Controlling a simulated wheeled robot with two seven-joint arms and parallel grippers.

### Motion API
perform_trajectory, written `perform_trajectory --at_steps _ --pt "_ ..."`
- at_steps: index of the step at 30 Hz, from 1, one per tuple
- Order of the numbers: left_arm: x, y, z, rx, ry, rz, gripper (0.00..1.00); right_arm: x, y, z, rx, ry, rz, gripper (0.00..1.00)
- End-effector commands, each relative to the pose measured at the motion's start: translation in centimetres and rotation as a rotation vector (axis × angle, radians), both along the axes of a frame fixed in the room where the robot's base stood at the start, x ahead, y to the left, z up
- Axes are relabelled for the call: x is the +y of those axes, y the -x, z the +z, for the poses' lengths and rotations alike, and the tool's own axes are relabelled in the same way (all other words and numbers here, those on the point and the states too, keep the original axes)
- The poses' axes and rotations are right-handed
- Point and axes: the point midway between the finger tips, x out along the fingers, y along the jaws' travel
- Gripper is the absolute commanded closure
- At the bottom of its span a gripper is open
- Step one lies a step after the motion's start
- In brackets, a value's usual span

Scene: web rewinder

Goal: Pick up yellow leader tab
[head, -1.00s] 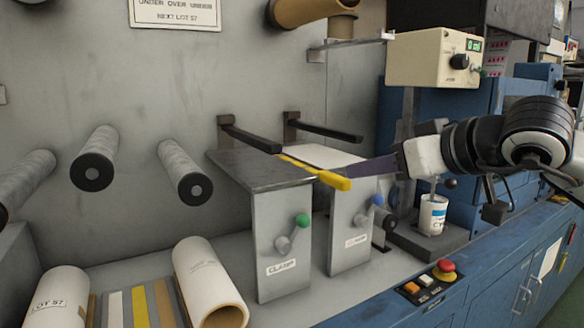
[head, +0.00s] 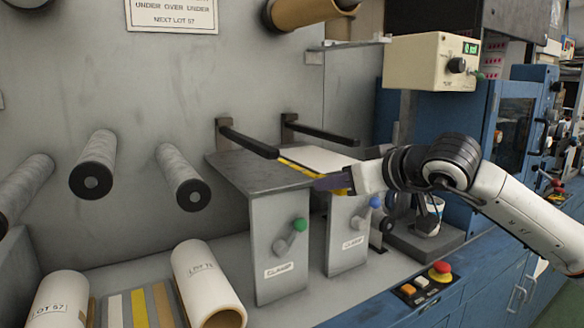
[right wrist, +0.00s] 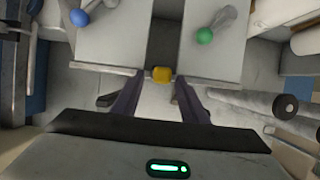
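The yellow leader tab (head: 300,168) is a narrow strip lying in the gap between the two grey clamp tables, with its end sticking out past their front edge. Its blunt end shows in the right wrist view (right wrist: 161,74). My right gripper (right wrist: 160,82) is open, with one dark purple finger on each side of the tab end and visible gaps to both. In the head view my right gripper (head: 338,170) is at the front edge of the tables and partly hides the tab end. My left gripper is not in view.
Clamp levers with a green knob (head: 299,224) and a blue knob (head: 376,202) sit below the tables. Two black bars (head: 248,141) reach out above the tables. Rollers (head: 92,170) stand at left. A red button (head: 441,267) is at front right.

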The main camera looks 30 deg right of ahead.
Motion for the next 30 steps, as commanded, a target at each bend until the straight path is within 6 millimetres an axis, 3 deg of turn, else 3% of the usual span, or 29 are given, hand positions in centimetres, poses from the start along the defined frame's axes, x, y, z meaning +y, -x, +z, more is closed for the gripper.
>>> perform_trajectory --at_steps 1,6,7,20,30 --pt "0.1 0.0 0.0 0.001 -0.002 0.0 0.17 0.0 0.0 0.0 0.0 0.0 0.0 0.7" --pt "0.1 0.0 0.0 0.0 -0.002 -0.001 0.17 0.0 0.0 0.0 0.0 0.0 0.0 0.98" --pt "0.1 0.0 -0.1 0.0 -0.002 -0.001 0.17 0.0 0.0 0.0 0.0 0.0 0.0 1.0" --pt "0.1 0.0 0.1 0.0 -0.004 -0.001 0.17 0.0 0.0 0.8 -0.004 -0.001 0.0 1.0" --pt "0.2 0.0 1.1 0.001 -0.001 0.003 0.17 0.1 0.0 6.3 -0.008 -0.003 0.002 1.0"
